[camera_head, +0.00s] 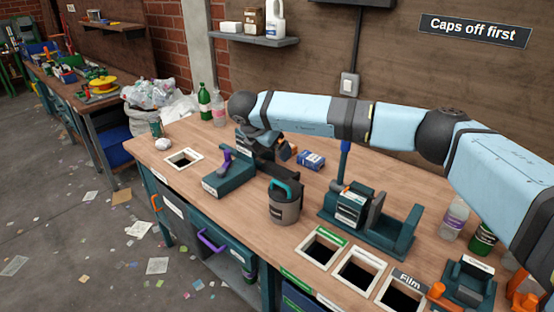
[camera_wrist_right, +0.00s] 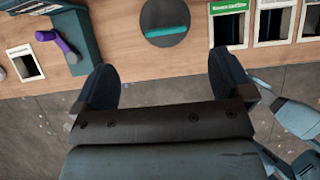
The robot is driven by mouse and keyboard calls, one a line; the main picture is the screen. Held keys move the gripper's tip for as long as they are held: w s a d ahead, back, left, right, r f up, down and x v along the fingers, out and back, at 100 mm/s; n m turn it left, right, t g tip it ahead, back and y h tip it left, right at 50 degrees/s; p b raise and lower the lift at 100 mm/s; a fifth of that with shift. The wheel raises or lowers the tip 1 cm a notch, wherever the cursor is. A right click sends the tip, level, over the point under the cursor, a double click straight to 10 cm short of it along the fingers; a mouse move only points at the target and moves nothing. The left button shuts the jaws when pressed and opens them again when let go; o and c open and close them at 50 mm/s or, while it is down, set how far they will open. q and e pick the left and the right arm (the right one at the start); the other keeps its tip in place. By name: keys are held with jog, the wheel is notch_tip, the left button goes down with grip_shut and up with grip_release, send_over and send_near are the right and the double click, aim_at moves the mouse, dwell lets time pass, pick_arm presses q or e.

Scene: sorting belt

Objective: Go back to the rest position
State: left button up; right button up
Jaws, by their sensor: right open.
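My right arm reaches in from the right of the head view, stretched left above the workbench (camera_head: 335,205). Its gripper (camera_wrist_right: 161,66) is open, with nothing between its two dark fingers in the right wrist view. The fingers are over the bench's front edge, pointing toward a round grey canister (camera_wrist_right: 166,18) with a teal handle. The canister stands upright and apart from the fingers; in the head view the canister (camera_head: 286,208) is near the front edge. My left gripper is not in view.
A teal device with a purple lever (camera_head: 226,163) stands left of the canister, a larger teal fixture (camera_head: 350,207) right of it. Framed openings (camera_head: 322,249) line the front right. A blue box (camera_head: 311,160) and bottles (camera_head: 205,103) stand farther back. Litter covers the floor.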

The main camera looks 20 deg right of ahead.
jog(key=shift+v, duration=0.95)
